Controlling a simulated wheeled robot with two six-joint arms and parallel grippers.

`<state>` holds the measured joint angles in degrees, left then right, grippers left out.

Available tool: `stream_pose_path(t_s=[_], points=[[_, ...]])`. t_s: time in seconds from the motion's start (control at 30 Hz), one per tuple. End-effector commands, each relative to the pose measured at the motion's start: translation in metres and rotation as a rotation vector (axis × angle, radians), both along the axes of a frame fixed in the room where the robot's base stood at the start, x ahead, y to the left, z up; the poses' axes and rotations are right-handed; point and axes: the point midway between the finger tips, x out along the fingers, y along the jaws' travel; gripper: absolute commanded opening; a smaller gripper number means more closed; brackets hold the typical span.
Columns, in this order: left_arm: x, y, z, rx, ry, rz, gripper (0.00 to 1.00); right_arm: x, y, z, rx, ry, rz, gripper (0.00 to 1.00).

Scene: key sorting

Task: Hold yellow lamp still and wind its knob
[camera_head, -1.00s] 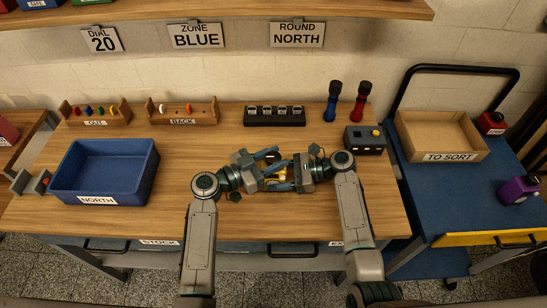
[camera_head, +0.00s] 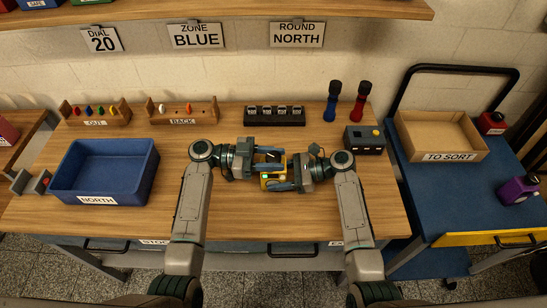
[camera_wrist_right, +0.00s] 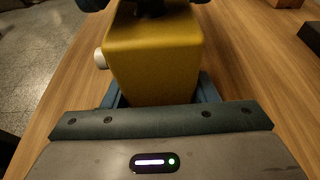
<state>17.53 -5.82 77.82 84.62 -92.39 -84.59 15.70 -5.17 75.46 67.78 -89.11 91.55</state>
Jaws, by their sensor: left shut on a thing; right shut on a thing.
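The yellow lamp (camera_head: 275,181) is between my two grippers over the middle of the table, partly hidden by their blue fingers. In the right wrist view its plain yellow body (camera_wrist_right: 153,50) fills the space between the fingers, with a white round part (camera_wrist_right: 100,58) on its left side. My right gripper (camera_head: 281,186) is shut on the lamp's body from the right. My left gripper (camera_head: 270,160) reaches in from the left, shut around the dark knob (camera_head: 272,155), which is mostly hidden. A small green spot shows on the lamp near the left fingers.
An empty blue bin (camera_head: 70,174) labelled NORTH stands to the left. A black slotted block (camera_head: 274,122), a grey box (camera_head: 351,143) and two torches are behind. A TO SORT tray (camera_head: 477,151) and a purple lamp (camera_head: 517,190) are on the right cart.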

Motion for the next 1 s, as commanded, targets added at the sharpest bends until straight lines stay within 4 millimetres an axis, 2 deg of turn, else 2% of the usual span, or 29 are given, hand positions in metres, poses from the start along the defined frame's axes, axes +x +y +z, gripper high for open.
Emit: stream_pose_path(t_s=[0.2, 0.5, 1.0], points=[[0.0011, -0.0006, 0.0000, 0.000, 0.001, -0.176, 0.14, -0.0004, 0.0009, -0.0002, 0.002, 0.001, 0.001, 0.40], [0.0001, -0.0007, -0.0010, 0.001, 0.003, -0.335, 0.14, -0.0005, 0.0010, -0.0001, 0.002, 0.001, 0.001, 0.40], [-0.0008, 0.0001, -0.0010, -0.001, 0.002, -0.396, 0.14, -0.0004, 0.0009, -0.0001, 0.002, 0.001, 0.001, 0.40]])
